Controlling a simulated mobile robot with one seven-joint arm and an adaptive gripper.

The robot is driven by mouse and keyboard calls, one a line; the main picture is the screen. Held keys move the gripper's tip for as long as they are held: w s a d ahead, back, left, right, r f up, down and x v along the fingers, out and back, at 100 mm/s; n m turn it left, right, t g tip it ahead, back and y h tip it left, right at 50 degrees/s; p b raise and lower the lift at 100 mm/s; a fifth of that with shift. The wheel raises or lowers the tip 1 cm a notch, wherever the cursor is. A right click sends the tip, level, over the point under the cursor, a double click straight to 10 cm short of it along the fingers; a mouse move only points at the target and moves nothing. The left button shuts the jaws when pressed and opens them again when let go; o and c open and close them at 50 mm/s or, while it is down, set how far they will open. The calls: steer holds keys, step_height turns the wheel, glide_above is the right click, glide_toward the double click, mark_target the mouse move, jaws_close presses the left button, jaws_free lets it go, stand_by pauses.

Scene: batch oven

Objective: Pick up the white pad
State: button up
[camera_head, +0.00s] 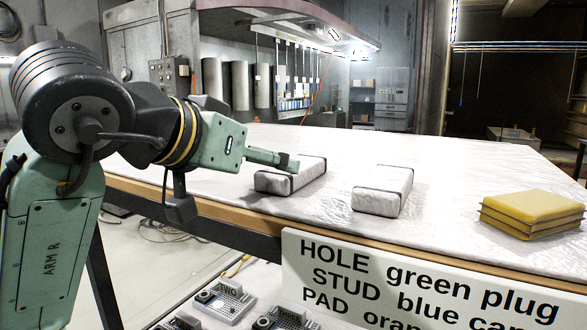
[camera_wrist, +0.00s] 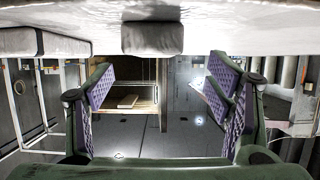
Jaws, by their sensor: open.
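Two white, block-shaped pads with dark edge bands lie on the white-covered table (camera_head: 445,165). The left white pad (camera_head: 275,182) is beside the tip of my gripper (camera_head: 288,162). The right white pad (camera_head: 375,199) lies apart from it. In the wrist view the table is at the top; one pad (camera_wrist: 152,38) is centred ahead of my fingers and another (camera_wrist: 40,42) is at the left edge. My gripper (camera_wrist: 160,70) is open, with purple-lined fingers wide apart and nothing between them. I cannot tell from the head view whether the fingers touch the left pad.
A stack of yellow pads (camera_head: 532,212) lies at the table's right. A lettered sign (camera_head: 430,280) hangs on the table's front edge. Grey fixtures (camera_head: 222,300) sit on a lower level below. The table's back is clear.

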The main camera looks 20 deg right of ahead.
steer(key=p+x, duration=0.1)
steer(key=x, duration=0.1)
steer(key=p+x, duration=0.1)
steer(key=x, duration=0.2)
steer(key=shift+s+d, duration=0.25)
steer(key=shift+d, duration=0.05)
steer(key=shift+c, duration=0.3)
steer(key=c, duration=0.9)
steer(key=shift+o, duration=0.2)
steer(key=shift+r, duration=0.1)
